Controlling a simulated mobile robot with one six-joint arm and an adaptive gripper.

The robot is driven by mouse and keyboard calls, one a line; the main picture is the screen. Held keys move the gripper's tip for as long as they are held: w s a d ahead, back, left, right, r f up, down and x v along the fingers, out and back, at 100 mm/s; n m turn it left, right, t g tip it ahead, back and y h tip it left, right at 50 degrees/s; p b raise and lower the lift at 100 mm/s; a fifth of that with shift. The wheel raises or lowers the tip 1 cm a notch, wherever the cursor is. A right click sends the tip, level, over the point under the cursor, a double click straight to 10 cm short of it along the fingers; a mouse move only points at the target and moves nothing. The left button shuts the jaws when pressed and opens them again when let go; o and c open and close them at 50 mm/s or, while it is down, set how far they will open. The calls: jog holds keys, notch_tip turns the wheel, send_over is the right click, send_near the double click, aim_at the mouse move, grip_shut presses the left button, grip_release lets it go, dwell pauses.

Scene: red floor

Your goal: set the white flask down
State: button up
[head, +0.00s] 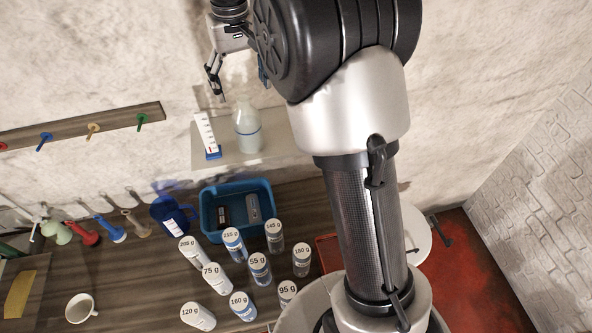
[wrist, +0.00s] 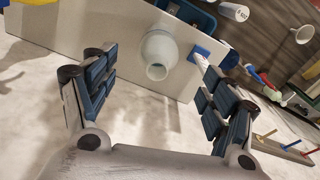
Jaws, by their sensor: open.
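The white flask (head: 247,128), with a blue line around it, stands upright on a pale shelf (head: 228,152) on the wall. In the wrist view the flask (wrist: 158,55) shows its open mouth, ahead of my gripper and between the directions of its fingers. My gripper (head: 238,82) is above the flask in the head view, partly hidden by my arm. In the wrist view the gripper (wrist: 152,85) has its blue-padded fingers spread wide, with nothing between them and apart from the flask.
A white scale card with a blue base (head: 207,135) stands close left of the flask. Below are a blue bin (head: 204,213), a blue pitcher (head: 170,218) and several weight-labelled jars (head: 211,277) on the table. A peg rail (head: 85,132) is at left.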

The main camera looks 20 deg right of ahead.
jog(key=s+r+t, duration=0.1)
jog(key=s+r, duration=0.2)
jog(key=s, duration=0.5)
jog(key=s+r+t, duration=0.1)
jog(key=s+r, duration=0.2)
jog(key=s, duration=0.6)
jog(key=s+f+t, duration=0.1)
jog(key=s+f, duration=0.2)
jog(key=s, duration=0.4)
jog(key=s+f+t, duration=0.1)
jog(key=s+f, duration=0.2)
jog(key=s, duration=0.5)
jog(key=shift+f, duration=0.4)
jog(key=shift+s, duration=0.15)
